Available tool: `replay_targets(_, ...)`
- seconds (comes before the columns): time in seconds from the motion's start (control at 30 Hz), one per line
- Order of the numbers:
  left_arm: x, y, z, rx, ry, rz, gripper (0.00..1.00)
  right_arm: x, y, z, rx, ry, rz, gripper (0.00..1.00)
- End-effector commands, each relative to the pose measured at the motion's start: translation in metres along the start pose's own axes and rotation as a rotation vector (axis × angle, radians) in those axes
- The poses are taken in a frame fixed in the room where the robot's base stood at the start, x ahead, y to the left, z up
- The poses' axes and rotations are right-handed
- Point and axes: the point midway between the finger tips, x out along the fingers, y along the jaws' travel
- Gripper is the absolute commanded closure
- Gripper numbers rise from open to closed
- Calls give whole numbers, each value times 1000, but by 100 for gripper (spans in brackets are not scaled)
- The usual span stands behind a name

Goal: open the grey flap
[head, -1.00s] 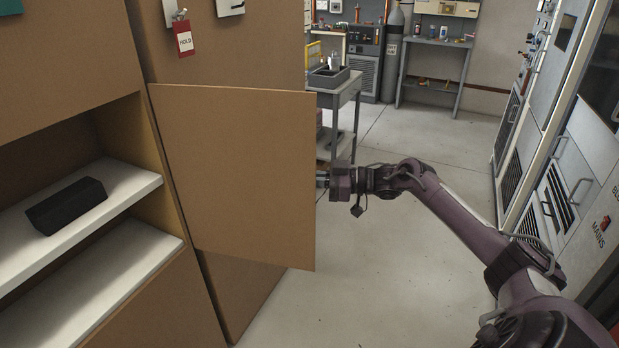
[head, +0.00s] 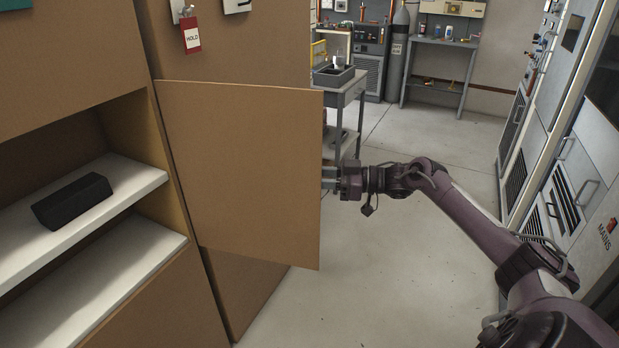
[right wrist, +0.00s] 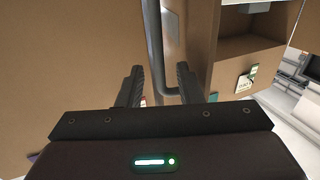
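The flap (head: 240,170) stands swung out from the cabinet on its left edge; the side facing the head camera looks brown, not grey. The open compartment beside it has white shelves (head: 130,184). My right gripper (head: 330,178) is at the flap's free right edge, its fingertips partly hidden behind it. In the right wrist view a dark grey bar handle (right wrist: 155,45) runs down between the two fingers of my right gripper (right wrist: 160,70). The fingers are apart, with gaps on both sides of the handle. My left gripper is not in view.
A black box (head: 72,201) lies on the upper shelf. A red HOLD tag (head: 192,36) hangs above the flap. A grey cart (head: 345,95) stands behind the flap. Racks (head: 570,150) line the right side. The floor (head: 400,270) between is clear.

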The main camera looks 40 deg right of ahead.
Motion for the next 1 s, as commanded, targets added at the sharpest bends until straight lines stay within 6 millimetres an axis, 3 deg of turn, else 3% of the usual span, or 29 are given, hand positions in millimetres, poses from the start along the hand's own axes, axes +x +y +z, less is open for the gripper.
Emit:
replay_targets(0.1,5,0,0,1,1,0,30,-22,0,4,2,-6,0,67)
replay_targets(0.33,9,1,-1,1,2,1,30,-52,0,2,1,-4,-2,67)
replay_targets(1.0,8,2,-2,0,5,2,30,-56,0,3,1,-2,1,67)
